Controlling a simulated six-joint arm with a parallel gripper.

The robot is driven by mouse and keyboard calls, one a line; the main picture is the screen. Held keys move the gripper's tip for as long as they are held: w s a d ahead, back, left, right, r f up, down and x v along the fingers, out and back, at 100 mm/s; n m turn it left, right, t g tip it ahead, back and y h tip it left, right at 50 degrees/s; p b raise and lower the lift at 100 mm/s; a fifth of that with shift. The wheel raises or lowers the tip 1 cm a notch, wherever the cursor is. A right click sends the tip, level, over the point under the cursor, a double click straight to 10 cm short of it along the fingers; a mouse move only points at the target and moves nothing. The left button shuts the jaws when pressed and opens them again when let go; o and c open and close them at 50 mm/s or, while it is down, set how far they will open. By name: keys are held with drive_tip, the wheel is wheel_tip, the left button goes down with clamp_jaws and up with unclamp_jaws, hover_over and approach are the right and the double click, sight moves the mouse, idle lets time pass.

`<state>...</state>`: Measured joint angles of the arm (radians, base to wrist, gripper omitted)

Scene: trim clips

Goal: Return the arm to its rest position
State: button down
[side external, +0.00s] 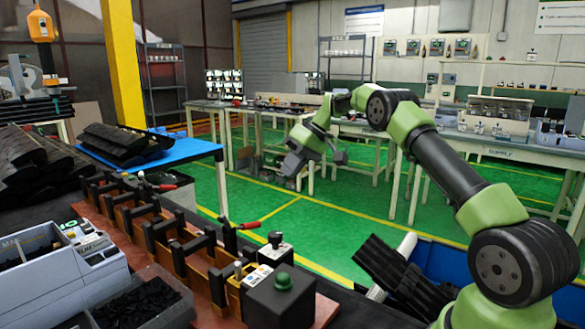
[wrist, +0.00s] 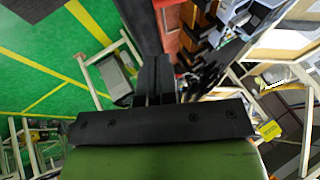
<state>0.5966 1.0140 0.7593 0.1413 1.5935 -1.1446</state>
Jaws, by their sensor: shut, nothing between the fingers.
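My gripper (side external: 289,172) is held up in the air at the end of my green and black arm, beyond the fixture, with the green floor behind it in the side view. In the wrist view its dark fingers (wrist: 154,72) are together, with nothing seen between them. My gripper touches nothing that I can see. The clamp fixture (side external: 165,235), with a row of black clamps on a reddish-brown base, lies to the lower left of my gripper in the side view.
A black box with a green button (side external: 281,296) sits at the fixture's near end.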

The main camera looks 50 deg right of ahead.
drive_tip(key=s+a+r+m+h, duration=0.1)
drive_tip(key=s+a+r+h, duration=0.1)
drive_tip(key=s+a+r, duration=0.9)
drive_tip(key=s+a+m+t, duration=0.1)
drive_tip(key=s+a, duration=0.3)
drive_tip(key=s, duration=0.4)
drive_tip(key=s+a+f+m+t+h, duration=0.1)
drive_tip(key=s+a, duration=0.4)
drive_tip(key=s, duration=0.4)
drive_tip(key=shift+t, duration=0.4)
drive_tip(key=c, duration=1.8)
unclamp_jaws()
drive_tip(key=shift+c, duration=0.2)
